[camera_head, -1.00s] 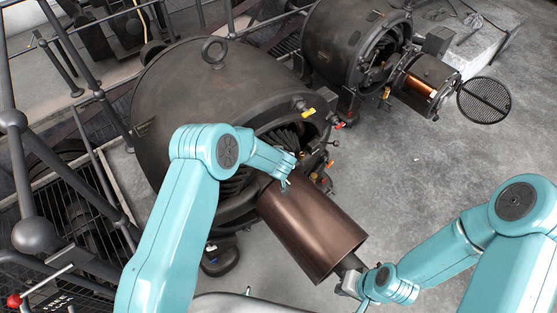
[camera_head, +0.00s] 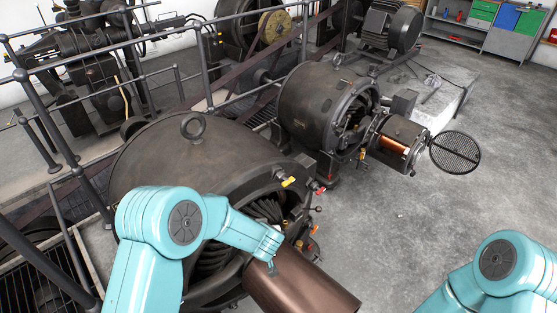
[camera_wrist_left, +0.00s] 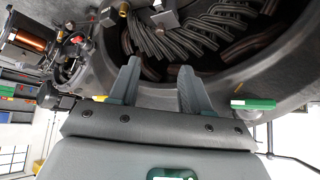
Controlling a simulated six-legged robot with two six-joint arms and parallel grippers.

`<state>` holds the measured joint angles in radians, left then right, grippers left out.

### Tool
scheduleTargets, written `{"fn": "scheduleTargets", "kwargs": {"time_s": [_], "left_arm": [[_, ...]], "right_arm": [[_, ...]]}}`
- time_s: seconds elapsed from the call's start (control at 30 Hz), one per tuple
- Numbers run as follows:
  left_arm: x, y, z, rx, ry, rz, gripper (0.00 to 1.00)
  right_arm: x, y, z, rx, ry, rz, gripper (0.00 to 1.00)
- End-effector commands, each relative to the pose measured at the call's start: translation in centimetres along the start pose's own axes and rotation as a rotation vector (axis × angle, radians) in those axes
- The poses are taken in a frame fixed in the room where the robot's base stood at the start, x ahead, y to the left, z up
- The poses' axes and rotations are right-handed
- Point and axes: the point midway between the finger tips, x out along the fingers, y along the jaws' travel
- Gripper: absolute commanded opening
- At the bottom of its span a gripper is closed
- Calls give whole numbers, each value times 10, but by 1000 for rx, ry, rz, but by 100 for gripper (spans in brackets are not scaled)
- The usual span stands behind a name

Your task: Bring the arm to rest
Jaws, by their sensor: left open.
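My left arm reaches in from the left in the head view, its wrist in front of the open end of the large near dynamo (camera_head: 165,165). A brown cylinder (camera_head: 295,290) lies just below that wrist; whether they touch I cannot tell. The fingers are hidden in the head view. In the left wrist view my left gripper (camera_wrist_left: 157,85) is open, with nothing between its two fingers. Dark curved windings (camera_wrist_left: 200,30) inside a round housing lie beyond the fingertips. Only the upper part of my right arm shows at the lower right; its gripper is out of view.
A second dynamo (camera_head: 310,105) stands behind, with a copper-wound part (camera_head: 393,145) and a round mesh grille (camera_head: 455,152) beside it. Railings (camera_head: 205,75) run along the left. Grey floor (camera_head: 430,220) is clear on the right. A green tab (camera_wrist_left: 252,104) shows at the housing rim.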

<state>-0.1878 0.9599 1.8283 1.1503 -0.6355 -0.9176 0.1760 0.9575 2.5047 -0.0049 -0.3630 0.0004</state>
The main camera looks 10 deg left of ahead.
Motion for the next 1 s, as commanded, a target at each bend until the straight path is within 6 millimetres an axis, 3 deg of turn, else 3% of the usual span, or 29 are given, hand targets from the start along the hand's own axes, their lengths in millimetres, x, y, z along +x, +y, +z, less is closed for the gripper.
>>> {"fn": "scheduleTargets", "kwargs": {"time_s": [0.13, 0.23, 0.33, 0.43, 0.6, 0.7, 0.8, 1.0], "left_arm": [[4, -8, 0, -10, -5, -10, 48], [15, -37, 8, -43, -36, -50, 48], [24, -78, 51, 20, -119, -68, 48], [15, -101, 118, 102, -235, 19, 48], [-40, -97, 224, 120, -467, 245, 48], [-81, -84, 266, 106, -596, 356, 48], [-103, -77, 285, 64, -679, 404, 48], [-104, -75, 286, -13, -706, 383, 48]], "right_arm": [[0, 0, 0, 0, 0, 0, 0], [0, 0, 0, 0, 0, 0, 0], [0, 0, 0, 0, 0, 0, 0], [0, 0, 0, 0, 0, 0, 0], [0, 0, 0, 0, 0, 0, 0], [0, 0, 0, 0, 0, 0, 0], [0, 0, 0, 0, 0, 0, 0], [0, 0, 0, 0, 0, 0, 0]]}}
